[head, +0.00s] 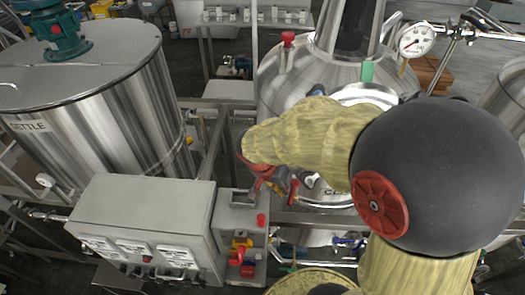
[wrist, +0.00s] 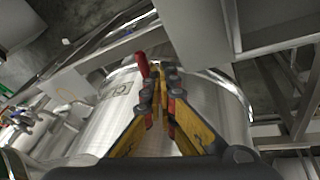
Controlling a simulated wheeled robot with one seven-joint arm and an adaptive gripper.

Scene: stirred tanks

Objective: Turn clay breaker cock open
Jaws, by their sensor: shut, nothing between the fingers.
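My gripper (head: 272,180) is shut and empty in the head view, in front of the steel vessel (head: 283,85). My arm hides the vessel's lower front in the head view.
A large tank marked "SETTLE" (head: 110,110) stands at left. A grey control box (head: 145,220) and a smaller switch box (head: 240,225) sit below it. A pressure gauge (head: 416,41) and a red-handled fitting (head: 288,40) are on top of the vessel. Grey beams (wrist: 275,28) cross close by.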

